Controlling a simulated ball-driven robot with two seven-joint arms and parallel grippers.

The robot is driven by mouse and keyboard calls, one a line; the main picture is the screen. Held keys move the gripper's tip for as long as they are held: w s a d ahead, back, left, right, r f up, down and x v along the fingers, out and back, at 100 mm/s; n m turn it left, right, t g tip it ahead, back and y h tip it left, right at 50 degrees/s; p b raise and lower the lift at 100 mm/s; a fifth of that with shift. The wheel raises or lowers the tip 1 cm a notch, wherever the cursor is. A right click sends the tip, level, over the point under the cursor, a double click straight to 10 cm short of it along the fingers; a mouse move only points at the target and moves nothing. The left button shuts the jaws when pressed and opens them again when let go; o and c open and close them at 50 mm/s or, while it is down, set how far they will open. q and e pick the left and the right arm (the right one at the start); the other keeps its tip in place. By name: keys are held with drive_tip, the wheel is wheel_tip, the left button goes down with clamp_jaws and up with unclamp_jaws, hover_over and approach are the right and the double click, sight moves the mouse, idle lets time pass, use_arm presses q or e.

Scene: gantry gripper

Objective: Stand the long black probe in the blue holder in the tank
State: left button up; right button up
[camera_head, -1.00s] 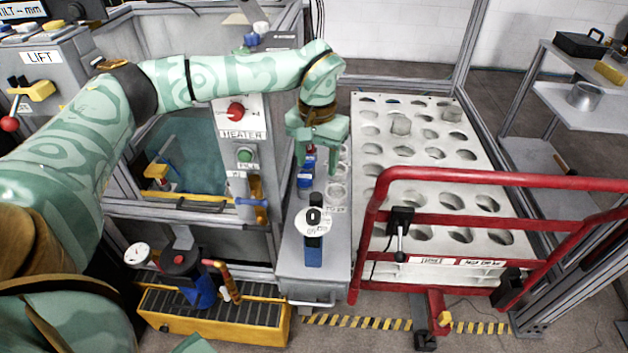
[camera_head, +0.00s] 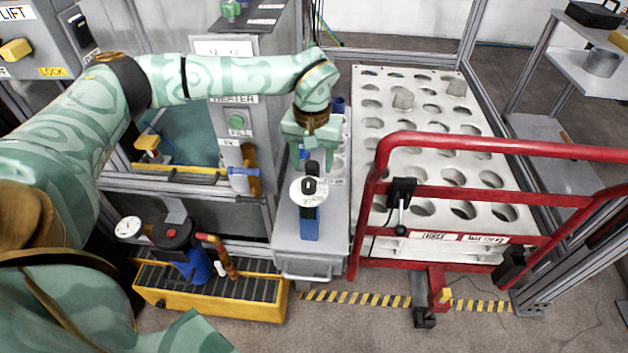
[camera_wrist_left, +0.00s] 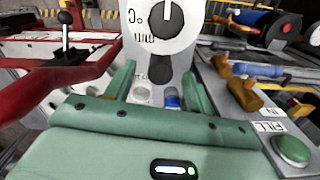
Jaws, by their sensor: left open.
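My left gripper (camera_head: 308,150) is open over the grey bench, fingers pointing down, just behind an upright white-dial instrument (camera_head: 299,193). The instrument has a black knob on top and a blue lower body. In the left wrist view the white dial (camera_wrist_left: 140,22) and a black part below it show beyond the two spread fingers (camera_wrist_left: 160,92); nothing is held. The tank (camera_head: 192,130) with teal water lies left of the gripper. A yellow-topped fitting with a small blue part (camera_head: 150,143) shows at its left. I cannot clearly make out a separate long black probe. My right gripper is out of view.
The heater panel (camera_head: 238,150) with a green button stands between tank and bench. A red rail (camera_head: 480,144) fronts the white perforated rack (camera_head: 440,110) on the right. A yellow grated tray (camera_head: 215,307) with a blue pump sits at the lower left.

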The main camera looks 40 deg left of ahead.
sight(312, 165)
use_arm(q)
wheel_tip(312, 165, down, 4)
drive_tip(key=shift+r+b, duration=0.1)
drive_tip(key=shift+b, duration=0.5)
drive_tip(key=shift+r, duration=0.15)
drive_tip(key=shift+c, duration=0.3)
clamp_jaws()
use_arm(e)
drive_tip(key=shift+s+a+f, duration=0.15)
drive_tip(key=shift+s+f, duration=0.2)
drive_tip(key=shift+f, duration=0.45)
